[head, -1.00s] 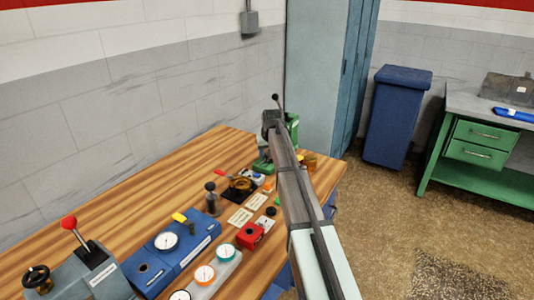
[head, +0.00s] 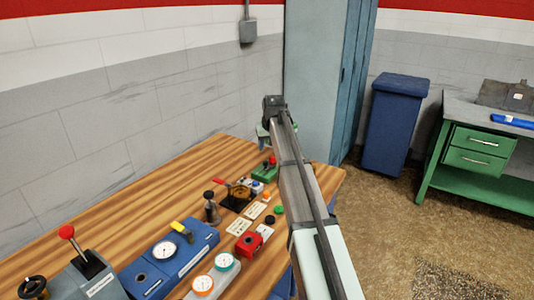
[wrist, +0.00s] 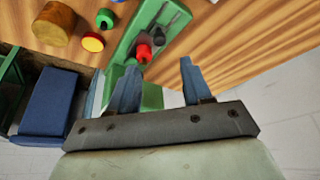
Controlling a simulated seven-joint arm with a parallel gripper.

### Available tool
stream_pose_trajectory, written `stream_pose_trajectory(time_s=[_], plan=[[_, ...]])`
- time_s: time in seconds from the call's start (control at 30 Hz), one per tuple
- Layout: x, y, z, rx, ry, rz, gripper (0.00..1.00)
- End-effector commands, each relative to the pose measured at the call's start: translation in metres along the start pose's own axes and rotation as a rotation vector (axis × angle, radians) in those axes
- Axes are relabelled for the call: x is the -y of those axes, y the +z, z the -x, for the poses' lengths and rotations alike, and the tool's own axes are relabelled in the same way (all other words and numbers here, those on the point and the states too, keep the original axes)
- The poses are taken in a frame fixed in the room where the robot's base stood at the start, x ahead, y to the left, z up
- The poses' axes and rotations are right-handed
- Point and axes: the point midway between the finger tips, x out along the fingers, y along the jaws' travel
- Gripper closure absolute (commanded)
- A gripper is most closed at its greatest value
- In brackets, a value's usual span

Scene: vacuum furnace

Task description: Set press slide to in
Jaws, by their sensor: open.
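A green device (head: 265,172) with a red knob and a dark knob sits near the far end of the wooden bench. In the wrist view the green device (wrist: 150,28) shows a grey slotted strip, a red knob (wrist: 143,52) and a black knob (wrist: 158,35). I cannot tell for certain which part is the press slide, or its position. My gripper (wrist: 159,64) is open, with nothing held between its fingers. The red knob lies just beyond the left fingertip in the picture; contact cannot be told. In the head view my arm hides the fingers.
The bench (head: 130,205) also carries a blue gauge box (head: 170,255), a red box (head: 248,243), a grey lever box (head: 95,280) and several small knobs. A tall cabinet (head: 313,80) and blue bin (head: 395,125) stand beyond. Bare wood lies along the wall side.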

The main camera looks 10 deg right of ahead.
Motion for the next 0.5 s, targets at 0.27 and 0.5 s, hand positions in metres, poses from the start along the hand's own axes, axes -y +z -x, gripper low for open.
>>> stream_pose_trajectory(time_s=[0.27,0.5], plan=[[0.000,0.000,0.029,0.000,0.000,0.000,0.51],[0.000,0.000,0.034,0.001,0.000,0.000,0.51]])
